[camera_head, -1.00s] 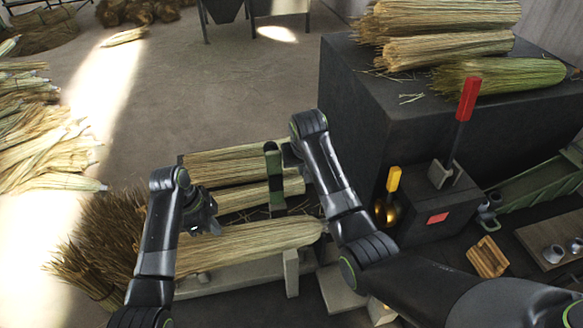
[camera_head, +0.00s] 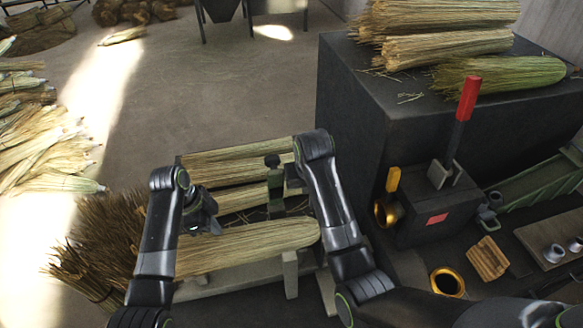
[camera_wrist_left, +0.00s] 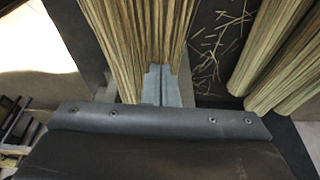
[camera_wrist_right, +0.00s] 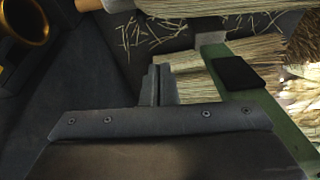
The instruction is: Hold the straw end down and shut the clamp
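A long straw bundle (camera_head: 265,237) lies across a low bench at the centre of the head view. My left gripper (camera_wrist_left: 162,72) has its fingers together, with their tips at the straw in the left wrist view; whether they press on it I cannot tell. A green clamp lever (camera_head: 275,183) with a dark top stands behind the bundle; a green bar with a black pad (camera_wrist_right: 240,73) shows in the right wrist view. My right gripper (camera_wrist_right: 157,72) has its fingers together, left of the pad and apart from it in the picture. The clamp's jaw is not clearly seen.
More bundles (camera_head: 235,158) lie behind. A black block (camera_head: 345,110) carrying straw stands at the right. A box with a red-handled lever (camera_head: 465,110) and yellow handle (camera_head: 393,179) is beside it. A brass ring (camera_head: 447,282) lies in front. Open floor (camera_head: 220,90) is beyond the bench.

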